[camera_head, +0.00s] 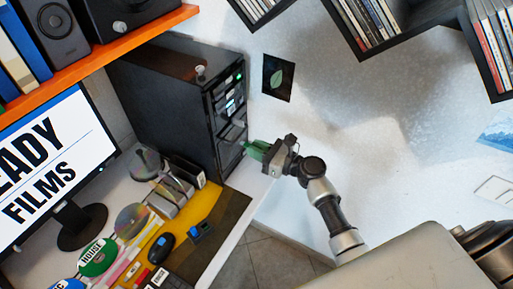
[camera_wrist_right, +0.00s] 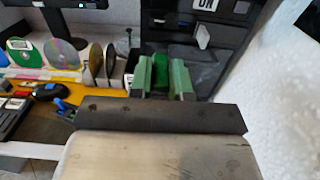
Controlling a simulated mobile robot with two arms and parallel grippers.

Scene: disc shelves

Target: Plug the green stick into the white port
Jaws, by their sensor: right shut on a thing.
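My right gripper (camera_head: 261,151) is close in front of the lower front of the black computer tower (camera_head: 160,100). In the wrist view the two green-grey fingers (camera_wrist_right: 162,80) are shut on the green stick (camera_wrist_right: 160,70), which lies between them and points toward the tower. The stick's far end is dark against the tower, and I cannot tell whether it touches the front. The tower front (camera_wrist_right: 195,45) has several slots and small lights. I cannot make out the white port for certain. My left gripper is not in view.
A monitor (camera_head: 50,160) stands on the white desk, left of the tower. Discs in a rack (camera_head: 170,195), a yellow mat (camera_head: 205,205) and a blue-black mouse (camera_head: 159,248) lie before it. An orange shelf (camera_head: 120,45) hangs above. Open floor (camera_head: 275,255) is below the desk edge.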

